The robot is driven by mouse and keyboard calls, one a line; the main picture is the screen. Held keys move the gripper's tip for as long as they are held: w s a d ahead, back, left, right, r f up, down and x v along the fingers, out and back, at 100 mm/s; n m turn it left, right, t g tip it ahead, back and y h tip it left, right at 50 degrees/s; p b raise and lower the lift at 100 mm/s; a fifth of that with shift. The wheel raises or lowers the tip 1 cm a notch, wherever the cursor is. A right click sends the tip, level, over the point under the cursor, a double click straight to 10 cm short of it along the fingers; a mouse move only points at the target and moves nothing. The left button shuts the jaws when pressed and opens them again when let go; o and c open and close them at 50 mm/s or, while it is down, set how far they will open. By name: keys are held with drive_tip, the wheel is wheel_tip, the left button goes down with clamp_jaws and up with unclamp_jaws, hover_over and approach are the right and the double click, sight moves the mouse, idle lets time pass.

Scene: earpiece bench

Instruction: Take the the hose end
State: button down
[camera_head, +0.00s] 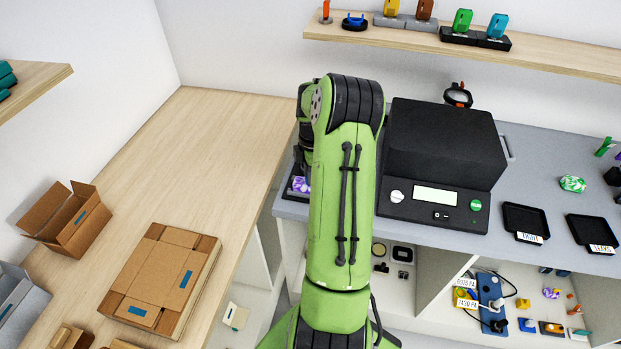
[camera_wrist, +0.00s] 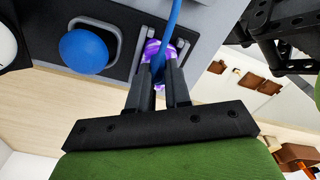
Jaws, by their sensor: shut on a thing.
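In the wrist view the fingers of my gripper (camera_wrist: 160,85) are closed around the lower end of a blue hose (camera_wrist: 172,22). The hose runs up from between the fingertips and out of the top of the picture. A purple-and-white marbled piece (camera_wrist: 151,50) lies just behind the fingertips, in a dark recess or tray. I cannot tell whether the hose touches it. In the head view my green arm hides the gripper and the hose; the purple piece (camera_head: 301,184) shows at the arm's left edge.
A round blue knob (camera_wrist: 84,50) sits left of the fingers. A black machine with a display (camera_head: 436,195) stands right of my arm on the grey bench. Two black trays (camera_head: 525,220) lie further right. Cardboard boxes (camera_head: 160,275) are on the wooden table, whose back is clear.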

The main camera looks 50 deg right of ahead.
wheel_tip(320, 180, up, 10)
drive_tip(key=p, duration=0.7)
drive_tip(key=shift+p, duration=0.35)
